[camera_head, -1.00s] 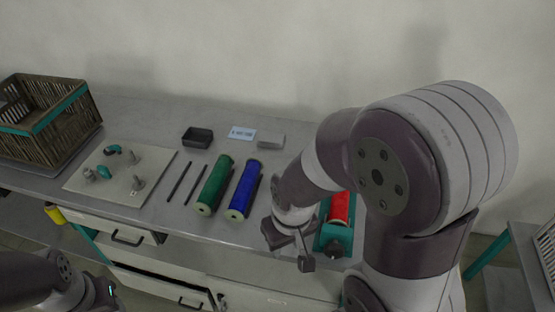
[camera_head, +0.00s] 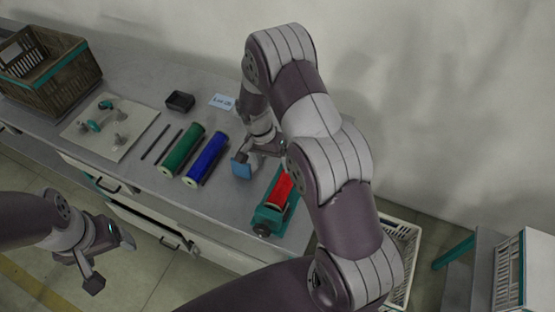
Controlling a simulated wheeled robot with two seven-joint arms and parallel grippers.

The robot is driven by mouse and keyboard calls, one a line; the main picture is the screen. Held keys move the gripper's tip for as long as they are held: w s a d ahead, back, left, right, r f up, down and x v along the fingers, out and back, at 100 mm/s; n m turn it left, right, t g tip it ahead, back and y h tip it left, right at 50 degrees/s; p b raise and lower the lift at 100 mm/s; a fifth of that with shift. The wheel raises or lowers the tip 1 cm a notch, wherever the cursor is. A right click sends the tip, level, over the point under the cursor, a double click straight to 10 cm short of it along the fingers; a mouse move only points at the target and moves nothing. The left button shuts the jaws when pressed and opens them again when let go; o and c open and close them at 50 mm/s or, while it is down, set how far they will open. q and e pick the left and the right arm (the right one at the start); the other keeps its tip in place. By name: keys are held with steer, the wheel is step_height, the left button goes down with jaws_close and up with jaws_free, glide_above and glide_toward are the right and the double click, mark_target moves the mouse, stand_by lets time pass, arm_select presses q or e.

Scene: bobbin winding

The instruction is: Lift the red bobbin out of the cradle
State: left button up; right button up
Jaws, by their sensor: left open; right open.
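The red bobbin (camera_head: 282,190) lies in the teal cradle (camera_head: 268,220) at the front right of the bench, partly hidden by my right arm. My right gripper (camera_head: 262,158) is open, just behind and left of the cradle, and apart from the bobbin. A flat blue face shows at its left fingertip; I cannot tell whether it is part of the finger. My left gripper (camera_head: 112,262) is open and empty, low at the left, in front of the bench.
A green bobbin (camera_head: 183,150) and a blue bobbin (camera_head: 206,158) lie left of the cradle, beside two dark rods (camera_head: 160,144). A white crate (camera_head: 398,245) is right of the bench.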

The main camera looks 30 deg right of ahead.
mark_target(282, 181)
steer(key=p+x, duration=0.1)
steer(key=x, duration=0.2)
steer(key=d+x, duration=0.1)
steer(key=x, duration=0.3)
steer(key=shift+s+d+r+p, duration=0.1)
steer(key=shift+s+r+p, duration=0.1)
steer(key=shift+p, duration=0.15)
steer(key=x, duration=0.4)
steer(key=shift+w+a+p, duration=0.25)
steer(key=shift+a+p, duration=0.05)
steer(key=shift+p, duration=0.1)
steer(key=shift+s+f, duration=0.1)
steer(key=shift+f, duration=0.15)
arm_select(q)
steer(key=r, duration=0.1)
steer(key=d+r, duration=0.1)
steer(key=r, duration=0.1)
steer(key=shift+d, duration=0.15)
arm_select(e)
steer(key=shift+d+f, duration=0.15)
steer(key=shift+d, duration=0.1)
